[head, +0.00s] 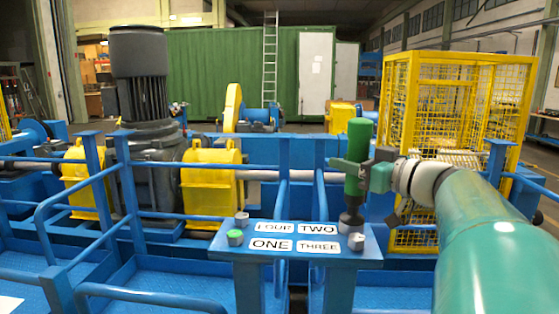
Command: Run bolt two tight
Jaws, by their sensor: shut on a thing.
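A blue stand plate (300,256) has four labels: FOUR (276,227) and TWO (317,229) behind, ONE (271,245) and THREE (318,247) in front. My gripper (356,168) is shut on a green upright power tool (358,138). The tool's black nose (351,221) stands over the plate's back right corner, beside the TWO label. Bolt two is hidden beneath it, and I cannot tell how far it is seated. Grey bolt heads show beside FOUR (242,218) and THREE (356,241). The bolt beside ONE (235,237) has a green top.
Blue railings (90,210) and a blue frame surround the stand. A dark motor (140,75) and yellow guards (211,175) stand behind left. A yellow mesh cage (450,100) stands behind my arm on the right. A green container (215,75) and ladder are farther back.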

